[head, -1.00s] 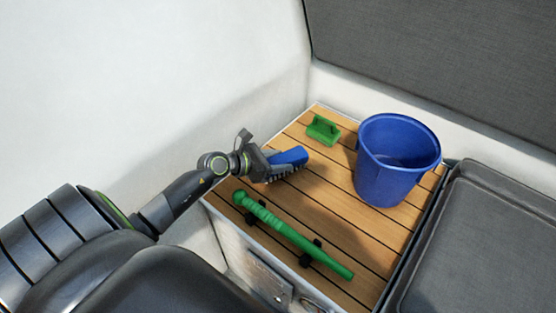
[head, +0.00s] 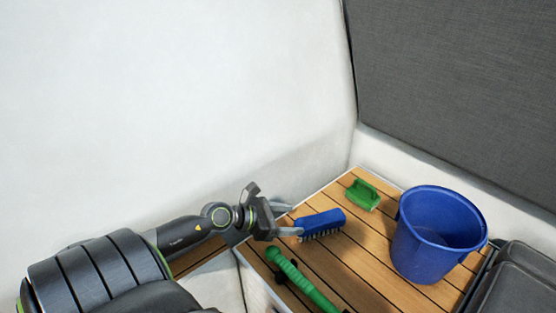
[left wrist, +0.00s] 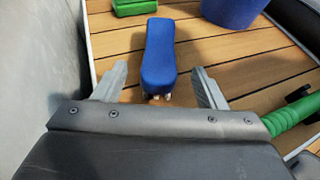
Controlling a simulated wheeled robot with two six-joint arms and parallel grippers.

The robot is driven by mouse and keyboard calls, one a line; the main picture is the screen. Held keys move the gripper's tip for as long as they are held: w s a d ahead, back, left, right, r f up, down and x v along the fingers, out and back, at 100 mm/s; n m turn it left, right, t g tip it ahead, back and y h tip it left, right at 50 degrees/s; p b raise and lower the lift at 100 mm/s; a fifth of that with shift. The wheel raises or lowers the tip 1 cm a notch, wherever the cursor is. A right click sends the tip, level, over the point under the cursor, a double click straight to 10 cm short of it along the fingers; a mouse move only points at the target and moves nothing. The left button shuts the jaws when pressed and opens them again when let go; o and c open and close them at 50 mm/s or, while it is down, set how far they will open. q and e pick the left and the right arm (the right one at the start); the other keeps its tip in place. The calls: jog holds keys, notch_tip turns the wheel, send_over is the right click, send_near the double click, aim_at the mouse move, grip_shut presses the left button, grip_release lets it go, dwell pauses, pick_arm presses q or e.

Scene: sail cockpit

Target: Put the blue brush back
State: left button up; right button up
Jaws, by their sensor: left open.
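The blue brush (head: 321,224) rests bristles down on the slatted wooden deck (head: 392,283). My left gripper (head: 289,219) is open and empty, with its fingertips near the brush's close end. In the left wrist view the brush (left wrist: 159,55) lies ahead between the two open fingers (left wrist: 160,88), its near end about level with their tips. I cannot see finger contact with it. My right gripper is not in view.
A blue bucket (head: 437,240) stands right of the brush. A green block with a handle (head: 362,194) lies behind it. A green rod-like handle (head: 301,279) lies in front.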

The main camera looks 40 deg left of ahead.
pick_arm(q)
jog(key=v, duration=0.3)
jog(key=shift+s+r, duration=0.1)
dwell(0.5)
